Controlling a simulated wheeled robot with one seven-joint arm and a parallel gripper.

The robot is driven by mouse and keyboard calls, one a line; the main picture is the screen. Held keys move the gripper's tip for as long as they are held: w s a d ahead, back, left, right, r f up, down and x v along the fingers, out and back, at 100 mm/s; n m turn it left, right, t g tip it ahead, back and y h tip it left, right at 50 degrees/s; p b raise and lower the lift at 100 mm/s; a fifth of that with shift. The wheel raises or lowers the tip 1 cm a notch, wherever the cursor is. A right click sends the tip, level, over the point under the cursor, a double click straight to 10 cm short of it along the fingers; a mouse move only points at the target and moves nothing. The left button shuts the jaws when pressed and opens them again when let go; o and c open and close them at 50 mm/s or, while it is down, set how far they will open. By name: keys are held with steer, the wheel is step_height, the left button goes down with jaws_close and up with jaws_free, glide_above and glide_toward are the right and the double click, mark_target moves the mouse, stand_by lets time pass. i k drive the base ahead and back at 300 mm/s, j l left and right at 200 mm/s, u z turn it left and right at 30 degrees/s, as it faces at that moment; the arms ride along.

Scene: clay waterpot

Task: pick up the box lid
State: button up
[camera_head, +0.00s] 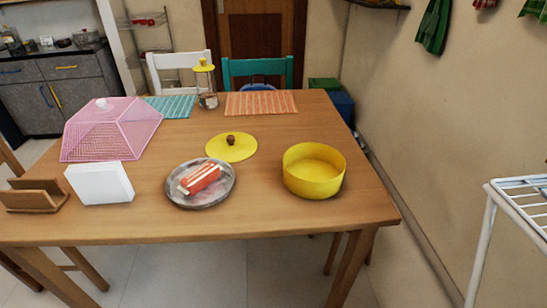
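A flat round yellow lid (231,148) with a small brown knob lies on the wooden table, near the middle. I take it to be the box lid. An open round yellow box (314,171) stands to its right, apart from it, and looks empty inside. My gripper is not in view, so where it is relative to the lid does not show.
A metal plate (200,183) with a red and white food item is just in front of the lid. A pink mesh cover (111,130), white napkins (99,183) and a wooden holder (34,195) stand at the left. A white rack (520,205) stands at the right.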

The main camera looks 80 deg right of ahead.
mark_target(231, 146)
steer(key=l+z, duration=0.5)
steer(key=i+l+z, duration=0.15)
steer(key=l+z, duration=0.3)
